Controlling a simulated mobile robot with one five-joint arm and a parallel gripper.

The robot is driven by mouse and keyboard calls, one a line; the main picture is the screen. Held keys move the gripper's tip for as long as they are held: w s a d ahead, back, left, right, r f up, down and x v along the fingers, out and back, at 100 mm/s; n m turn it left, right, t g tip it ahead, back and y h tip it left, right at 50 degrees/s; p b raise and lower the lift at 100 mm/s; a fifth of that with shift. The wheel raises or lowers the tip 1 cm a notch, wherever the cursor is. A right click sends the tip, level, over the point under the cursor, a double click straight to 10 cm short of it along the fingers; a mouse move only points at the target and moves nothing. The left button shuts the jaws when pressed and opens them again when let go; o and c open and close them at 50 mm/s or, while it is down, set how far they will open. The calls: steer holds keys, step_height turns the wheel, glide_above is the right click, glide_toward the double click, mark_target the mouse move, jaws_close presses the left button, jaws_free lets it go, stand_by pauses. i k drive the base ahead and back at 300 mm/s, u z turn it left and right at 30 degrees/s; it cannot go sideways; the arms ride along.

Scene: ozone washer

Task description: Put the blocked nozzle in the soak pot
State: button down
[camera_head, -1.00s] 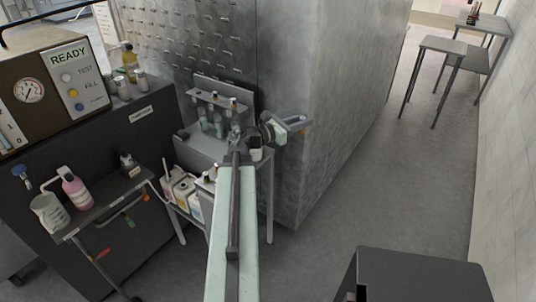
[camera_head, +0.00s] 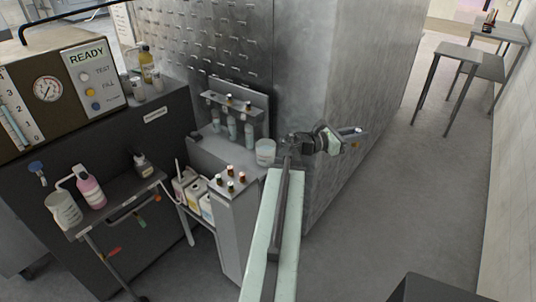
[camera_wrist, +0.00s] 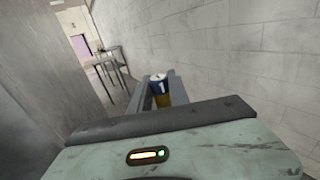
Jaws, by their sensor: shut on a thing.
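My gripper (camera_head: 352,133) is at the end of my outstretched arm, in front of the metal cabinet's side, right of the bench.
Several bottles (camera_head: 232,127) stand in a rack behind the pot. A pedestal with several small capped vials (camera_head: 230,180) stands in front. A beaker (camera_head: 63,211) and pink bottle (camera_head: 90,190) sit on a left shelf.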

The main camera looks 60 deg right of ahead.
mark_target(270, 160)
steer(key=i, duration=1)
